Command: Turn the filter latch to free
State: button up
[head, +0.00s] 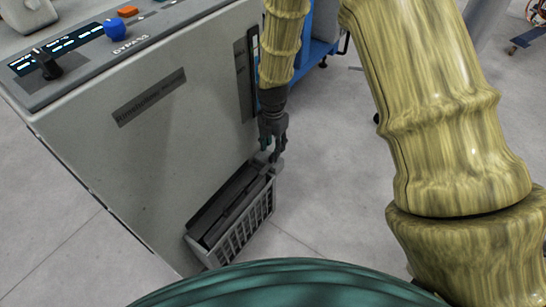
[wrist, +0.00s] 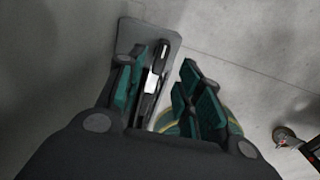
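My gripper (head: 272,146) points down at the upper right corner of the filter unit (head: 232,232), low on the side of the grey machine. In the wrist view my gripper (wrist: 157,75) has its two green-padded fingers spread apart. A small dark latch with a white strip (wrist: 156,78) shows between them, on a grey rounded plate (wrist: 166,38). The latch is closer to the left finger; whether it touches the finger I cannot tell. In the head view the latch is too small and too covered by the fingers to make out.
The grey machine (head: 150,120) stands at the left, with a black knob (head: 46,65) and a blue knob (head: 114,29) on top. A blue frame (head: 318,45) stands behind my arm. The floor (head: 325,190) right of the filter unit is clear.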

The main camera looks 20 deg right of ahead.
aim_at(269, 162)
jog(key=shift+f+b, duration=0.65)
jog(key=shift+f, duration=1.95)
grip_shut()
